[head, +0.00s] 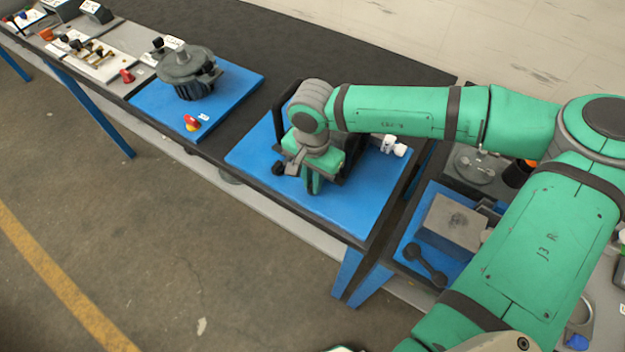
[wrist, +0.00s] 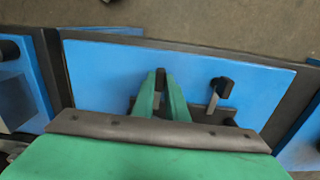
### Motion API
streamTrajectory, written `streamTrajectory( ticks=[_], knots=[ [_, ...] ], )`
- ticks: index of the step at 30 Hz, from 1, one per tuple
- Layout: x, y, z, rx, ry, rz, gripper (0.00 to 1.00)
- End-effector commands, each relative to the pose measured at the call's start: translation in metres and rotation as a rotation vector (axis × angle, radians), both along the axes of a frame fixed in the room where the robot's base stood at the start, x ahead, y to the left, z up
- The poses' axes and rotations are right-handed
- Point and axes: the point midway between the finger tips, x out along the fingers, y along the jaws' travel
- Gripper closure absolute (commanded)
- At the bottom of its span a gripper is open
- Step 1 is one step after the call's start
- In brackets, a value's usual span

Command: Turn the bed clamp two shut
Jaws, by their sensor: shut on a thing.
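My gripper (wrist: 161,84) points down over the blue mat (wrist: 105,75), its green fingers close together. It is shut on a dark clamp handle (wrist: 160,77), whose top shows between the fingertips in the wrist view. In the head view my gripper (head: 313,184) is at the front of the dark fixture on the mat, and its wrist hides most of the fixture and the held handle. A second clamp lever with a black knob (wrist: 225,84) stands free to the right in the wrist view. That knob (head: 278,168) shows left of my gripper in the head view. No clamp label is readable.
White parts (head: 395,146) lie right of the fixture. A tray with a grey block (head: 452,222) is at right. The mat's front is clear.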

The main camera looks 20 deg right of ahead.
Motion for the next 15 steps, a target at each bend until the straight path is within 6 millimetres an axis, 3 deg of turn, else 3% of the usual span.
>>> streamTrajectory(
  ticks=[15],
  knots=[
    [-0.0008,-0.0014,0.0002,-0.003,0.003,0.036,1.00]
  ],
)
